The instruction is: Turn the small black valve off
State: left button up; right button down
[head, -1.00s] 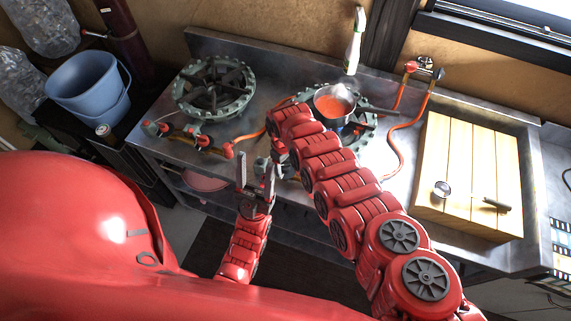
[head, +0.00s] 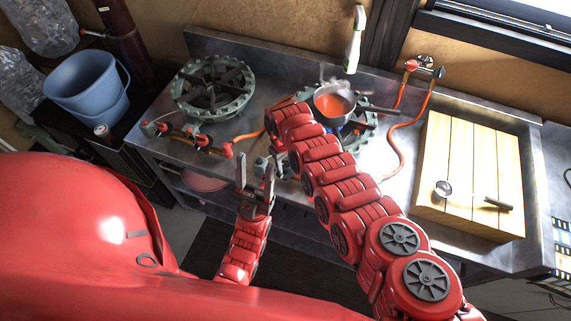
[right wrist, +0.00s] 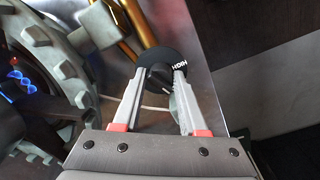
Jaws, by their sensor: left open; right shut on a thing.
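The small black valve knob (right wrist: 160,68), with the letters HIGH on its rim, shows in the right wrist view beside a green burner. My right gripper (right wrist: 165,80) is shut on the knob, one finger on each side. In the head view, my right arm hides this grip. My left gripper (head: 256,165) is open and empty, pointing up in front of the counter's front edge. Blue flame (right wrist: 20,80) burns inside the burner ring (right wrist: 45,65) in the right wrist view.
A pan of red liquid (head: 334,103) steams on the right burner. Another green burner (head: 213,87) is bare at left. Orange hoses (head: 398,150) and red-handled valves (head: 202,141) lie on the metal counter.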

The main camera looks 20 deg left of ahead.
jog(key=m+b, duration=0.2)
jog(key=m, duration=0.1)
jog(key=shift+s+a+f, duration=0.1)
jog(key=shift+f, duration=0.1)
jog(key=shift+r+m+b, duration=0.15)
jog(key=shift+m+b, duration=0.7)
jog(key=shift+m, duration=0.05)
jog(key=c, duration=0.5)
grip_release()
jog(key=shift+r, duration=0.1)
jog(key=r+b, duration=0.1)
jog(key=r, duration=0.4)
jog(key=r+b, duration=0.1)
jog(key=r, duration=0.2)
jog(key=shift+a+r+b, duration=0.25)
jog(key=shift+b, duration=0.05)
jog(key=shift+s+a+r+p, duration=0.1)
jog(key=shift+r+p, duration=0.35)
jog(key=shift+r, duration=1.75)
jog(key=shift+s+a+r+p, duration=0.1)
jog(key=shift+r+p, duration=0.3)
jog(key=shift+r, duration=1.8)
